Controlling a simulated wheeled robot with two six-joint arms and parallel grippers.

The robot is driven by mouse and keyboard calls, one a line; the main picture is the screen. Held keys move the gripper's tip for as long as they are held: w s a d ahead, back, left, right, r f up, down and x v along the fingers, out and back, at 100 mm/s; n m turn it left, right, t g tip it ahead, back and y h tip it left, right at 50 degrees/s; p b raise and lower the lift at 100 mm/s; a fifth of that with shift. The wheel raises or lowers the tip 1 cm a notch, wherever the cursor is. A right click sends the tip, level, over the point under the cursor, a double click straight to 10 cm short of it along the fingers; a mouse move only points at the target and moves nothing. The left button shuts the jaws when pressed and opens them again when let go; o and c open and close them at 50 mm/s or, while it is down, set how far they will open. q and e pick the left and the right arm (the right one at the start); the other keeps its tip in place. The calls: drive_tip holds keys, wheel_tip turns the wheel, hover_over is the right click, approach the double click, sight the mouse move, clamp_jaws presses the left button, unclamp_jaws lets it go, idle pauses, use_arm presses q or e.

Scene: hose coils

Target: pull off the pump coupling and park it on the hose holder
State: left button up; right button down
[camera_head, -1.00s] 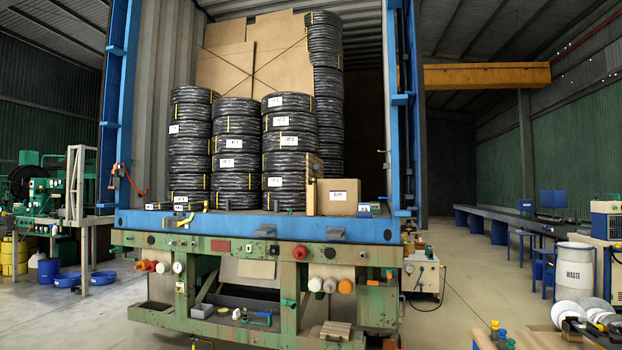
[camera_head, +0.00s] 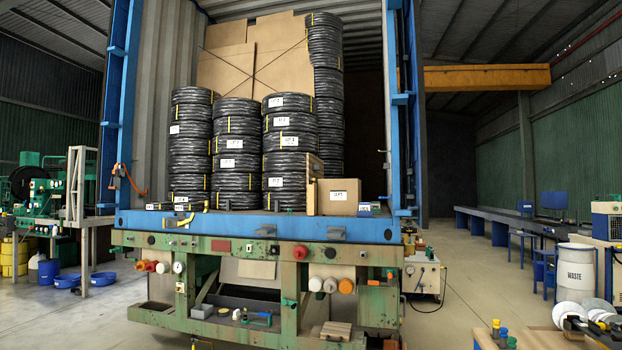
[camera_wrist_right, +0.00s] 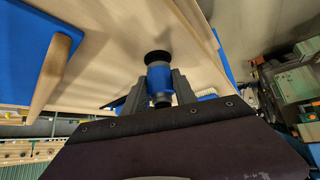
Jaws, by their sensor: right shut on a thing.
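In the right wrist view my right gripper (camera_wrist_right: 159,88) is shut on a blue cylindrical piece (camera_wrist_right: 159,76), with one dark finger on each side. A round black disc (camera_wrist_right: 157,57) sits at the far end of this piece, close to a pale wooden surface (camera_wrist_right: 110,35). I cannot tell whether the disc touches that surface, or whether the piece is the pump coupling. In the head view a small pale machine (camera_head: 423,272) with a black hose loop, perhaps the pump, stands right of the trailer. I cannot make out the hose holder. My left gripper is not in view.
Stacked black hose coils (camera_head: 238,147) stand in the container. Red, white and orange caps line the green rear beam (camera_head: 235,245).

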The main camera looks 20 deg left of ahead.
drive_tip(key=c, duration=0.9)
unclamp_jaws()
drive_tip(key=shift+r, duration=0.1)
drive_tip(key=shift+c, duration=0.5)
drive_tip(key=shift+s+a+r, duration=0.25)
drive_tip(key=shift+s+r, duration=0.1)
drive_tip(key=shift+r, duration=0.05)
drive_tip(key=shift+r, duration=0.1)
drive_tip(key=shift+v, duration=1.4)
drive_tip(key=shift+s, duration=0.15)
